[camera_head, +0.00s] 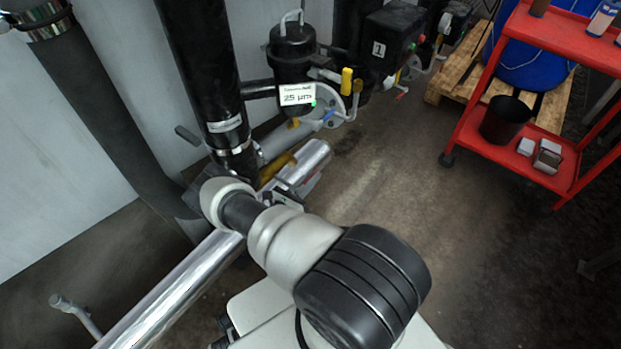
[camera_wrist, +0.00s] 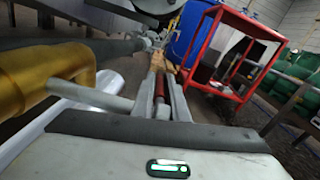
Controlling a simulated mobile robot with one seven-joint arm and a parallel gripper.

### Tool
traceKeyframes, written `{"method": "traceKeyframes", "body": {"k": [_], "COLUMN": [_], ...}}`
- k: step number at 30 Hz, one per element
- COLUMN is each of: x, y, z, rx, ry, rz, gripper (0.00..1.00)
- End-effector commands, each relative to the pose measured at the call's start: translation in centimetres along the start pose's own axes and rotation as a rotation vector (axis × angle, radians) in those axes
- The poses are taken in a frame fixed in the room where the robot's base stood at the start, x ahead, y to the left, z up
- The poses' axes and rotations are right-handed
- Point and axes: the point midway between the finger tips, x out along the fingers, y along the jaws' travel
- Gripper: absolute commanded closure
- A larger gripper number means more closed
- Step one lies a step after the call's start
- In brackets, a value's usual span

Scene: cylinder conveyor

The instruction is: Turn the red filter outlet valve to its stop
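The red valve handle (camera_wrist: 160,87) shows in the wrist view as a narrow red bar running lengthways between the fingers of my gripper (camera_wrist: 164,84). The fingers are close together and the handle fills most of the gap, so the gripper looks shut on it. My gripper (camera_head: 290,198) is there too, partly hidden by my wrist. The valve body is hidden. A brass-coloured fitting (camera_wrist: 45,75) stands close on the left in the wrist view.
A shiny pipe (camera_head: 175,290) runs diagonally under my arm. A black filter housing (camera_head: 293,58) labelled 25 µm stands behind, with a yellow handle (camera_head: 346,82). A red cart (camera_head: 560,45) stands at right. The floor (camera_head: 400,170) between is clear.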

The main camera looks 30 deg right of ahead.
Motion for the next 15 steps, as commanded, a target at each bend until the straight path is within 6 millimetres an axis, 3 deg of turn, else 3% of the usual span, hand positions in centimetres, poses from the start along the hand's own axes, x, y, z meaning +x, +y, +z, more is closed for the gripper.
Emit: {"method": "traceKeyframes", "body": {"k": [7, 15], "x": [-0.04, -0.1], "y": [0.01, -0.33], "z": [0.0, 0.9], "rx": [0.0, -0.004], "ry": [-0.019, -0.199], "rz": [-0.002, -0.04], "gripper": [1.0, 1.0]}}
